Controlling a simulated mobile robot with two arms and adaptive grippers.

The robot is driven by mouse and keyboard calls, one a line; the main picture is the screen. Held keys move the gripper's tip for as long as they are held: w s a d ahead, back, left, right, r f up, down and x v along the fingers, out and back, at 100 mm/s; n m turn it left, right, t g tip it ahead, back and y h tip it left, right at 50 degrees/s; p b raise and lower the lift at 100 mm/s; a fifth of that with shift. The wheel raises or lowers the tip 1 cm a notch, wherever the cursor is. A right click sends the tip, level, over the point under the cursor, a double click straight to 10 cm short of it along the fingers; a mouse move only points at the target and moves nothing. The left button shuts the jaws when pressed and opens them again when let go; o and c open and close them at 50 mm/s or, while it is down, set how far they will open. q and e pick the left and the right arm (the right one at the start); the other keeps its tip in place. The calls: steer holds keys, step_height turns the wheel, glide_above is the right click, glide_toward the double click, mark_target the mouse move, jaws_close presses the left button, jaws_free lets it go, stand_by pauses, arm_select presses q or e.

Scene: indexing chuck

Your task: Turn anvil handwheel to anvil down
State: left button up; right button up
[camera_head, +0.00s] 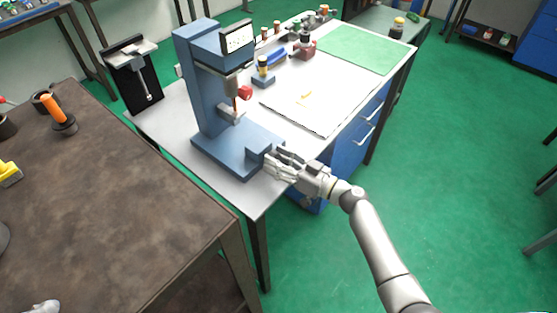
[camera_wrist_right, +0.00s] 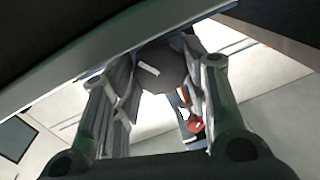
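The blue press-like machine (camera_head: 206,85) stands on the light worktable, with a red knob (camera_head: 245,92) on its column. My right gripper (camera_head: 275,163) is at the front corner of its blue base (camera_head: 225,150). In the right wrist view a dark round part with a white mark, apparently the anvil handwheel (camera_wrist_right: 165,72), lies between the spread fingers of my right gripper (camera_wrist_right: 163,85). I cannot tell whether the fingers press on it. The wheel is hidden in the head view. A pale piece at the lower left edge may be my left gripper (camera_head: 42,306); its fingers cannot be made out.
The light worktable (camera_head: 180,128) also carries a white board (camera_head: 310,108), a green mat (camera_head: 365,48), and several small tools at the back. A black stand (camera_head: 135,75) is left of the machine. A brown bench (camera_head: 100,200) fills the left.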

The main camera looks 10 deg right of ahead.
steer(key=shift+c, duration=1.1)
steer(key=shift+n, duration=0.3)
steer(key=shift+r+n+p, duration=0.1)
steer(key=shift+n+p, duration=0.65)
steer(key=shift+n, duration=0.15)
steer(key=shift+s+n+h+p, duration=0.1)
steer(key=shift+n+h+p, duration=0.3)
steer(key=shift+n, duration=1.7)
steer(key=o, duration=1)
